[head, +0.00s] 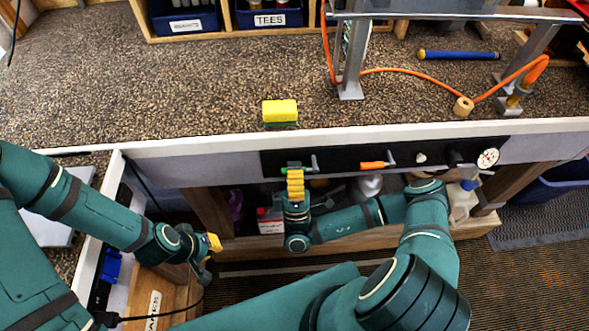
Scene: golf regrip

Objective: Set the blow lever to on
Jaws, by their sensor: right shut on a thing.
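A black control panel (340,159) runs along the bench front. Near its left end is a lever whose grey crank end (314,163) shows. A second lever with an orange handle (373,165) lies level, further right on the panel. I cannot read any label that tells which one is the blow lever. My left gripper (213,243) is low at the left, apart from the panel, with yellow fingertips seen edge-on; I cannot tell if it is open.
The panel's right part has a small light knob (421,158), a dark knob (455,158) and a round gauge (488,158). A yellow and green block (280,112) sits on the bench edge above my right gripper. An orange hose (410,72) crosses the bench.

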